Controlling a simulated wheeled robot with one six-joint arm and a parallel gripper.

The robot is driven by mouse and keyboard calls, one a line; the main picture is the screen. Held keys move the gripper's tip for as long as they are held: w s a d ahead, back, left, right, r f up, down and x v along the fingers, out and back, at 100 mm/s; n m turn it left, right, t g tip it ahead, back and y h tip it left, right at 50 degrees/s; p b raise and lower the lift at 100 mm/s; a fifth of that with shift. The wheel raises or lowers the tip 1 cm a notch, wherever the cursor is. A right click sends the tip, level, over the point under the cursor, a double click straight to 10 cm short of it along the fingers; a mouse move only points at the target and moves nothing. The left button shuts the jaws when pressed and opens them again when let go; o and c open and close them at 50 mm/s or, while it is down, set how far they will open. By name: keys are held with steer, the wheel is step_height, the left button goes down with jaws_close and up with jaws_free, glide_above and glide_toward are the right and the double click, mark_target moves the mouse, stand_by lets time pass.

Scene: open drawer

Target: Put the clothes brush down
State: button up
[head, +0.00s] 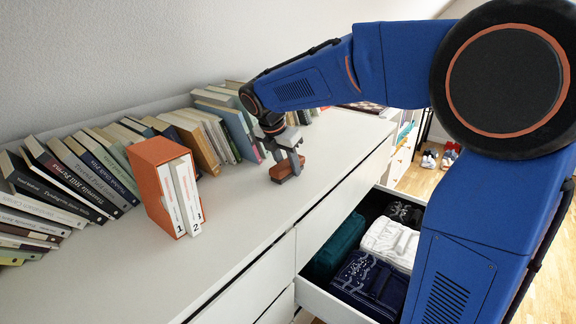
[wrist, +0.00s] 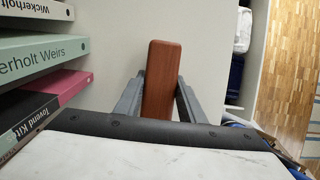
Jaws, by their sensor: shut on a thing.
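The clothes brush is a reddish-brown wooden block (head: 286,171) at the top of the white dresser (head: 245,215), near the row of books. In the wrist view the brush (wrist: 160,75) lies lengthwise between the two grey fingers. My gripper (head: 288,163) reaches down over the dresser top and is shut on the brush; its fingers also show in the wrist view (wrist: 158,98). The brush is at or very close to the dresser surface; I cannot tell if it touches. Its underside is hidden.
Leaning books (head: 195,138) line the wall behind the gripper; in the wrist view, stacked books (wrist: 40,60) are close on the left. An orange slipcase (head: 157,180) stands left. The open drawer (head: 335,303) holds folded clothes. Dresser top between slipcase and brush is clear.

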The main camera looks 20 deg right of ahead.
steer(key=shift+s+f, duration=0.1)
steer(key=shift+f, duration=0.3)
